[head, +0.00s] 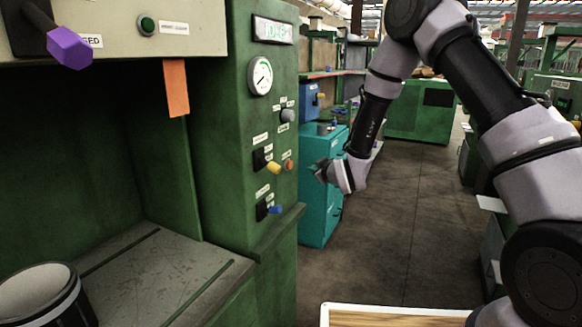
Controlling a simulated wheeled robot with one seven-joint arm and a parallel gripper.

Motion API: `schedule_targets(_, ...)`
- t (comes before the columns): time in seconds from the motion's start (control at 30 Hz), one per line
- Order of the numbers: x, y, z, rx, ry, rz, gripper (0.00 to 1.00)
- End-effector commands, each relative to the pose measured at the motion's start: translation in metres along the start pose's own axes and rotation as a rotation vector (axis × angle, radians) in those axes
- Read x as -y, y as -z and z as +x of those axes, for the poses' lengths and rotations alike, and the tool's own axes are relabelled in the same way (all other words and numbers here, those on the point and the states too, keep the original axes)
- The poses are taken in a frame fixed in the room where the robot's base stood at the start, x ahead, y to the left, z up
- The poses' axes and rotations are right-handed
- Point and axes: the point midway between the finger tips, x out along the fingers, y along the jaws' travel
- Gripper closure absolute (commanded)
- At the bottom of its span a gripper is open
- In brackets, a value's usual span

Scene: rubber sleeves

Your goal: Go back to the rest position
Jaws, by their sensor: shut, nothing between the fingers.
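My gripper (322,170) hangs at the end of my arm, right of the green machine's control panel (262,140). It is in the air in front of a teal cabinet (318,215). It is small in the view and looks closed, with nothing seen in it. It is apart from the panel's yellow lever (272,168) and blue lever (275,209). My arm comes in from the right edge, rises to the top and bends down to the gripper.
A black-and-white cylinder (40,290) stands at the lower left beside the machine's grey bed (150,270). A purple-knobbed lever (69,47) juts out at the upper left. A white-rimmed wooden surface (400,318) is at the bottom. The aisle floor (390,230) is clear.

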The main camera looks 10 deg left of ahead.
Motion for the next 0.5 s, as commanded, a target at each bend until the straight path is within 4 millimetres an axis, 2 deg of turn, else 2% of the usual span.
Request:
schedule_targets(0.17, -0.002, 0.001, -0.001, 0.002, -0.001, 0.003, 1.00)
schedule_targets(0.27, -0.016, 0.009, -0.006, 0.016, -0.009, 0.025, 1.00)
schedule_targets(0.37, -0.046, 0.023, -0.021, 0.056, -0.024, 0.079, 1.00)
schedule_targets(0.5, -0.100, 0.047, -0.061, 0.141, -0.050, 0.196, 1.00)
